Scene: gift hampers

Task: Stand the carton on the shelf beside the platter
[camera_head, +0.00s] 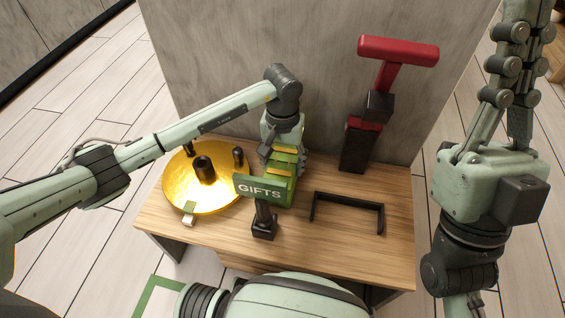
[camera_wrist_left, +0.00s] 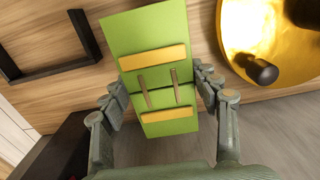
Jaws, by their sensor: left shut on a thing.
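The carton is a green box (camera_head: 283,183) with yellow bands, upright at the middle of the wooden shelf (camera_head: 325,255), just right of the round gold platter (camera_head: 215,202). In the left wrist view the carton (camera_wrist_left: 150,28) lies between the fingers, and the platter (camera_wrist_left: 240,40) is apart from it at the upper right. My left gripper (camera_head: 281,150) is shut on the carton from the back. I cannot tell whether its base touches the shelf. My right gripper (camera_head: 515,70) is raised at the right, away from the shelf, its tips cut off.
A "GIFTS" sign (camera_head: 259,188) on a black stand is in front of the carton and hides part of it. A black open frame (camera_head: 350,200) lies to the right. A red and black post (camera_head: 357,148) stands behind. The shelf's front right is clear.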

